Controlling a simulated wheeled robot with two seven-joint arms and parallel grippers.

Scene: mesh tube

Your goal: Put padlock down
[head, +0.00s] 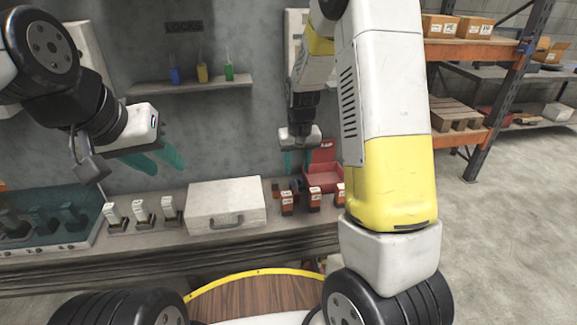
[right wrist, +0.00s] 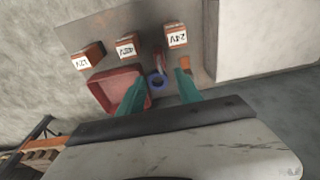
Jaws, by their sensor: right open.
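No padlock can be identified for certain. A small blue ring-like object (right wrist: 157,80) lies on the bench between my right fingertips in the right wrist view, with a small reddish piece (right wrist: 160,62) beside it; they may be parts of a padlock. My right gripper (head: 297,162) is open above the bench, left of the red box (head: 322,178); its teal fingers also show in the right wrist view (right wrist: 160,92). Nothing is visibly gripped. My left gripper (head: 160,160) has its fingers apart and empty, above the bench at the left.
Blue, yellow and green items stand on a wall shelf (head: 190,87) under a LOCKS sign. A white case (head: 225,205) lies on the bench (head: 160,243). Red-orange labelled blocks (head: 315,200) stand near the red box. White-topped devices (head: 140,213) stand left of the case.

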